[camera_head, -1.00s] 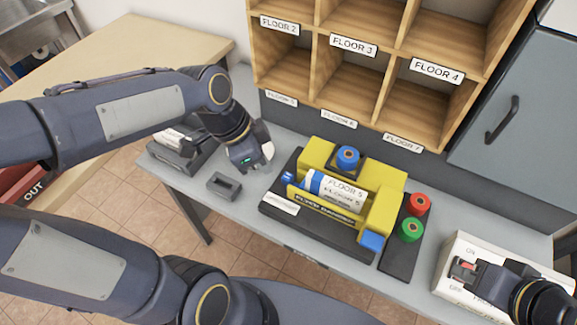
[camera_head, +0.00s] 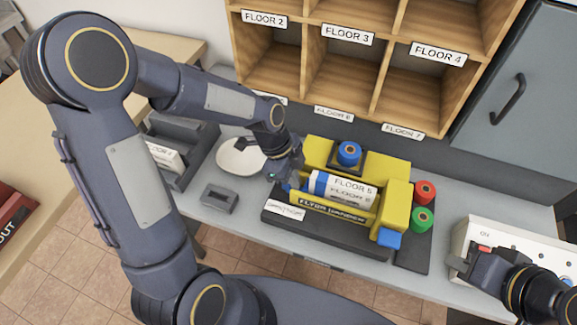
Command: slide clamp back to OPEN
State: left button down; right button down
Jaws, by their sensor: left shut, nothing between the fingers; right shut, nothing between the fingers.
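The yellow clamp fixture (camera_head: 395,203) sits on a dark base on the grey bench, holding a white and blue canister (camera_head: 345,188) labelled FLOOR 5 lying on its side. A blue block (camera_head: 388,239) shows at its front right. My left gripper (camera_head: 282,176) is shut at the fixture's left end, close to a small blue part there that it mostly hides; I cannot tell whether they touch. My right gripper (camera_head: 468,265) is shut at the left edge of the white switch box (camera_head: 515,250), below its red switch. No OPEN marking is readable.
A blue spool (camera_head: 348,153) sits on top of the fixture; red (camera_head: 425,191) and green (camera_head: 422,219) spools stand to its right. A white round dish (camera_head: 240,157), a grey holder (camera_head: 219,198) and a dark tray (camera_head: 178,165) lie left. Wooden pigeonholes (camera_head: 310,75) rise behind.

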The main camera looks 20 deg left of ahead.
pick_arm(q)
jog(key=shift+d+f, duration=0.15)
jog(key=shift+f, duration=0.3)
jog(key=shift+a+b, duration=0.3)
jog(key=shift+a, duration=0.95)
jog(key=shift+d, duration=0.1)
pick_arm(e)
jog(key=shift+d+f, duration=0.2)
jog(key=shift+f, duration=0.1)
pick_arm(q)
jog(key=shift+w, duration=0.1)
